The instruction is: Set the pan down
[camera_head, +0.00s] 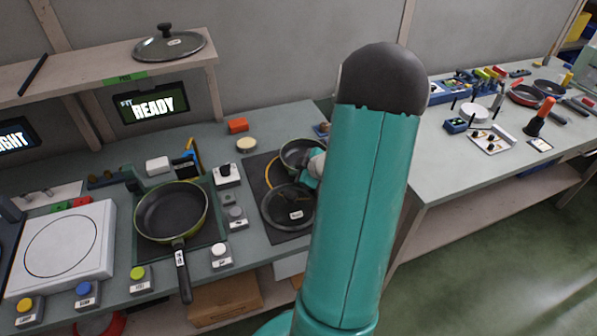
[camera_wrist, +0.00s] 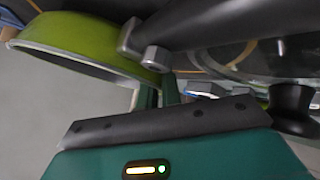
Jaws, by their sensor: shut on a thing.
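A dark pan (camera_head: 300,152) with a pale rim is at the right of the counter, partly hidden by my arm. In the wrist view a pan with a green outer wall (camera_wrist: 95,38) fills the upper left, and its black handle (camera_wrist: 225,22) runs to the upper right. My gripper (camera_wrist: 146,48) is shut on this handle close to the pan wall. In the head view my gripper (camera_head: 315,168) is mostly hidden behind my arm. I cannot tell whether the pan touches the surface below. Another green-rimmed pan (camera_head: 172,208) rests on a dark plate at the left.
A round black-and-glass lid (camera_head: 288,208) lies on the dark mat just in front of the held pan. Small labelled buttons (camera_head: 220,252) and blocks stand between the stations. Another lid (camera_head: 170,45) is on the shelf. A screen (camera_head: 152,106) reads READY.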

